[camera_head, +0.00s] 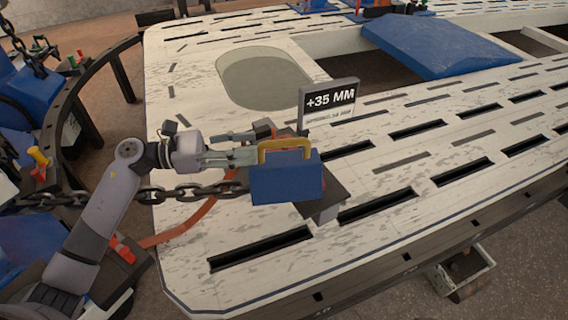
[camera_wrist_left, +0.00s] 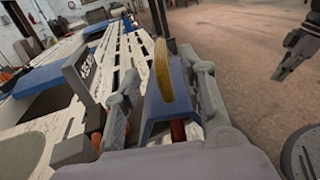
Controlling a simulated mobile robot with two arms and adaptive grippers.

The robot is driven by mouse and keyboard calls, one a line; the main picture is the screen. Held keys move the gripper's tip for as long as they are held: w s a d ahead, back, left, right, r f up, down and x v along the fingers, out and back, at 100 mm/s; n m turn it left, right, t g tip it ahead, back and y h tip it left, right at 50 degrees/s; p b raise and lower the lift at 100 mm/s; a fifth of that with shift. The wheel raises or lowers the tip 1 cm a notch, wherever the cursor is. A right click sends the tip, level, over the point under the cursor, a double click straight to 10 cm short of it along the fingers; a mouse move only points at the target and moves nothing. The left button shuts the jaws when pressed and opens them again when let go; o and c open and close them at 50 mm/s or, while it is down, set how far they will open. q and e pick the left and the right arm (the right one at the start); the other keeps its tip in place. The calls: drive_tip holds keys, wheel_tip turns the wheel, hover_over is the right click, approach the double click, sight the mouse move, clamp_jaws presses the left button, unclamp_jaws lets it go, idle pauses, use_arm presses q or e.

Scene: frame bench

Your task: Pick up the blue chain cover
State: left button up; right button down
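The blue chain cover (camera_head: 287,180), a blue block with a yellow arched handle, sits on the dark plate at the near left of the bench. In the left wrist view, the cover (camera_wrist_left: 157,109) stands between the fingers of my left gripper (camera_wrist_left: 166,76). That gripper is open, with a gap visible between the left finger and the cover. In the head view, my left gripper (camera_head: 247,146) reaches in from the left at the handle's height.
A dark chain (camera_head: 190,191) runs left from the cover. A "+35 MM" sign (camera_head: 329,99) stands just behind it. An orange strap (camera_head: 200,215) lies on the slotted white bench (camera_head: 440,190). A large blue panel (camera_head: 440,45) lies at the back. The bench's right side is clear.

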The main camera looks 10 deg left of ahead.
sight(305, 139)
use_arm(q)
drive_tip(key=x, duration=0.8)
drive_tip(key=shift+w+d, duration=0.15)
drive_tip(key=shift+d, duration=0.15)
drive_tip(key=shift+c, duration=0.4)
clamp_jaws()
idle(0.5)
